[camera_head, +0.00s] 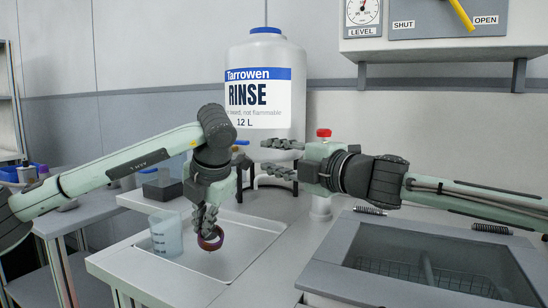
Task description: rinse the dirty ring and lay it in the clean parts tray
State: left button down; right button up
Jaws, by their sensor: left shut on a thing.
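My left gripper (208,226) points down and is shut on a dark reddish ring (211,243). It holds the ring over a shallow pale recessed tray (232,262) in the bench; the gap below the ring is hard to judge. My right gripper (272,158) points left with its fingers apart and nothing seen between them. It is in front of the lower part of the large white RINSE bottle (255,95), close to a blue part there. The arms hide some of the bottle's lower fittings. I cannot tell for sure which tray is the clean parts tray.
A clear measuring beaker (166,234) stands left of the ring. A grey-framed basin (430,262) with a wire basket inside is at the lower right. A red knob (323,132) stands behind my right gripper. A control panel (445,20) with a yellow lever hangs above.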

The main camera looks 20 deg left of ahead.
pick_arm(q)
jog(key=s+d+r+p, duration=0.3)
jog(key=d+r+p, duration=0.1)
jog(key=p, duration=0.1)
dwell(0.3)
dwell(1.2)
